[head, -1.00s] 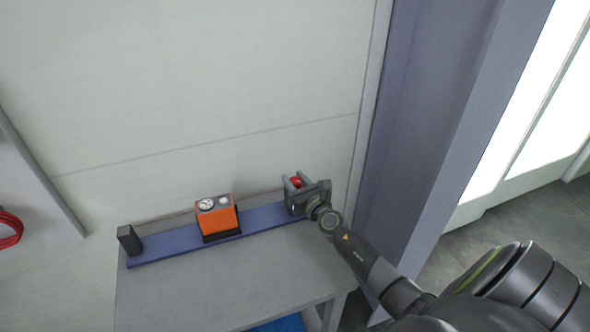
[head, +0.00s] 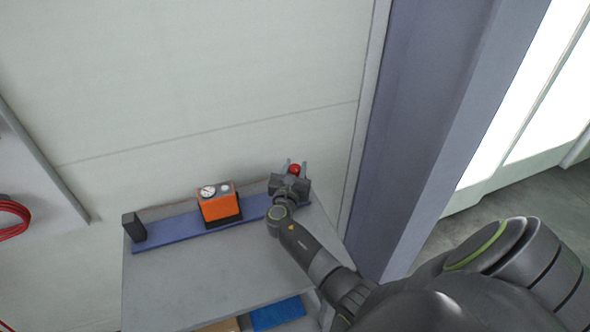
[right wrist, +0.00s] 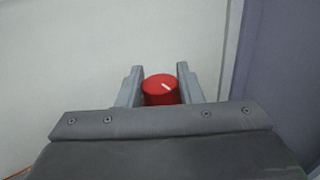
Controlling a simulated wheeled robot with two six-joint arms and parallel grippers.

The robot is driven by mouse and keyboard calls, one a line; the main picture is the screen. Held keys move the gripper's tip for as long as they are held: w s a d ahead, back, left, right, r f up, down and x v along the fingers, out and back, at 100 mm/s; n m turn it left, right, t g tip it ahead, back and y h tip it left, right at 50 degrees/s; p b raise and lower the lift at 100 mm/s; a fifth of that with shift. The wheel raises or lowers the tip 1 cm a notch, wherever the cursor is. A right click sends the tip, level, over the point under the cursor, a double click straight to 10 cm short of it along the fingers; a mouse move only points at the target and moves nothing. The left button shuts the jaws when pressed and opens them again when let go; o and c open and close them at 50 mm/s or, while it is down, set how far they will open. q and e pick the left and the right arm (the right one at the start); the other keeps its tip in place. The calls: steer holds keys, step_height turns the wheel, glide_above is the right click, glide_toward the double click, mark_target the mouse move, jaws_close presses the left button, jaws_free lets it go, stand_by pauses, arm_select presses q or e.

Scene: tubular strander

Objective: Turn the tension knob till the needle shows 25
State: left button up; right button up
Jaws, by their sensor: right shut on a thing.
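The red tension knob (head: 294,169) sits at the right end of the blue rail on the bench. It also shows in the right wrist view (right wrist: 161,88), with a white mark on its top pointing up and left. My right gripper (head: 295,168) is shut on the knob, one finger on each side of it. The orange gauge box (head: 217,208) stands on the rail to the left, with a round white dial (head: 208,191) on top. The dial's needle is too small to read. My left gripper is not in view.
The blue rail (head: 180,227) runs along the back of the grey bench (head: 210,275), with a dark block (head: 134,227) at its left end. A wall is behind, and a blue-grey post (head: 415,120) is to the right. The bench front is clear.

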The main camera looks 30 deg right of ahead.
steer(key=shift+r+g, duration=0.15)
steer(key=shift+g, duration=0.15)
steer(key=o, duration=0.9)
steer(key=shift+o, duration=0.2)
